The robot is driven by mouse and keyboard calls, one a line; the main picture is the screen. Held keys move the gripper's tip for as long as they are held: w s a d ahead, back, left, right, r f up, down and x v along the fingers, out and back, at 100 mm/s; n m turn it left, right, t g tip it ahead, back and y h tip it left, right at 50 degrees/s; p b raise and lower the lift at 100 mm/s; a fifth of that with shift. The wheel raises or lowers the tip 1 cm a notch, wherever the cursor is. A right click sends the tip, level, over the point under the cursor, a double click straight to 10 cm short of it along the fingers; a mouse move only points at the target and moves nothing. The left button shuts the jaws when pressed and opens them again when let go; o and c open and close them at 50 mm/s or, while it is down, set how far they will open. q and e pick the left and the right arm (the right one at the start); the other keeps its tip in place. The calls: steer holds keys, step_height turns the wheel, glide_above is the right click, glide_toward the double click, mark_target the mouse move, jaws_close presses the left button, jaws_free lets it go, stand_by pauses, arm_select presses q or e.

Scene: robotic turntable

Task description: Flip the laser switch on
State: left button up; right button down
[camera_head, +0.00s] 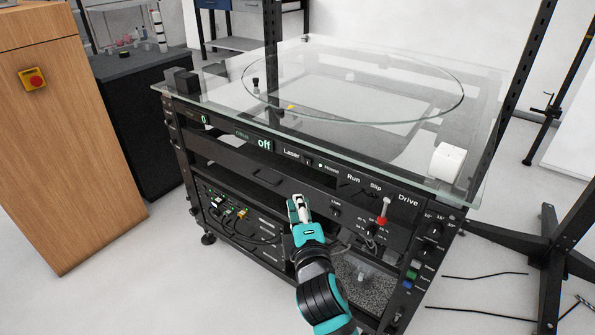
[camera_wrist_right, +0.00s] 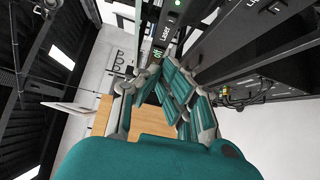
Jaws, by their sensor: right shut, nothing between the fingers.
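The laser switch (camera_head: 308,161) is a small dark switch beside the white "Laser" label (camera_head: 291,153) on the turntable's black front panel in the head view. It is too small to tell its position. The green display (camera_head: 264,144) left of it reads "off". The label also shows in the right wrist view (camera_wrist_right: 163,31), beyond the fingers. My right gripper (camera_head: 297,200) is shut and empty, in front of the cabinet and below the label in the picture. Its closed fingers (camera_wrist_right: 155,80) also show in the right wrist view. My left gripper is not in view.
The glass top (camera_head: 400,150) overhangs the panel. A red-tipped lever (camera_head: 384,212) and the "Run", "Slip" and "Drive" controls (camera_head: 408,200) are to the right. Cables (camera_head: 235,215) fill a lower bay. A wooden cabinet (camera_head: 75,150) stands left, a black stand (camera_head: 560,230) right.

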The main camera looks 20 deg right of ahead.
steer(key=shift+w, duration=0.1)
steer(key=b, duration=0.2)
glide_toward(306, 160)
steer(key=w+a, duration=0.4)
steer(key=w, duration=0.1)
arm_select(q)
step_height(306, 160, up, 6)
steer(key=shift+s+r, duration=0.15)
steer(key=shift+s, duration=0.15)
arm_select(e)
steer(key=shift+w+d, duration=0.5)
steer(key=shift+d, duration=0.3)
steer(key=shift+w+d, duration=0.45)
steer(key=shift+d, duration=0.3)
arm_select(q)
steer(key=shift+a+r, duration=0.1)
